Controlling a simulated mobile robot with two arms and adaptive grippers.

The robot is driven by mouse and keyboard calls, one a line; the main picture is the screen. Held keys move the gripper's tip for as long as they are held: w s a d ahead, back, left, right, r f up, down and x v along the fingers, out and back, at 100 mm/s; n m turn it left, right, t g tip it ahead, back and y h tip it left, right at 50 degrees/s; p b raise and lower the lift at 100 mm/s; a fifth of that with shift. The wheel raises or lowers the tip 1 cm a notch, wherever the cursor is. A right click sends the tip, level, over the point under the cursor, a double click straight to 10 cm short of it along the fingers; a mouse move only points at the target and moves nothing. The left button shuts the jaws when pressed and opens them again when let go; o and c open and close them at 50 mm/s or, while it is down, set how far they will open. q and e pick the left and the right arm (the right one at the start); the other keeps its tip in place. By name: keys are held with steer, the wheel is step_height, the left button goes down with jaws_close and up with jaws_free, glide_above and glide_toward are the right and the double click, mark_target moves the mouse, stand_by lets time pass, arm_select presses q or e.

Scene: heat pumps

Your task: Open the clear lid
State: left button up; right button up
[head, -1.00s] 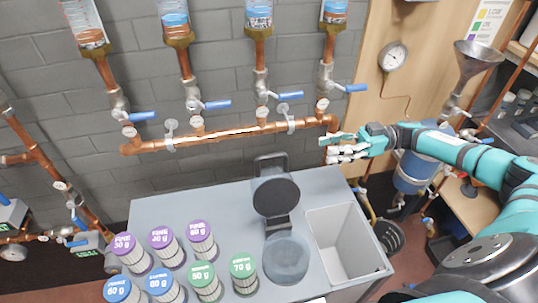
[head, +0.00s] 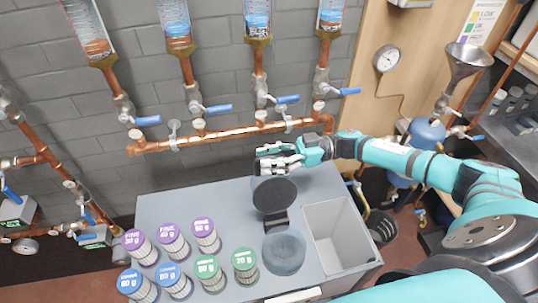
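A grey device stands on the grey cabinet top (head: 165,203). It has an upright black round part (head: 274,195) and, in front of it, a round translucent piece (head: 285,253) that looks like the clear lid. The translucent piece lies low and flat, and I cannot tell where its hinge is. My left gripper is not in view.
Several labelled canisters with purple, blue and green tops, such as the green one (head: 244,262), stand left of the device. An open grey bin (head: 335,237) is at the right. A copper pipe (head: 230,134) with blue-handled valves runs along the wall behind.

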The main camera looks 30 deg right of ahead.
jaws_close()
stand_by(0.4)
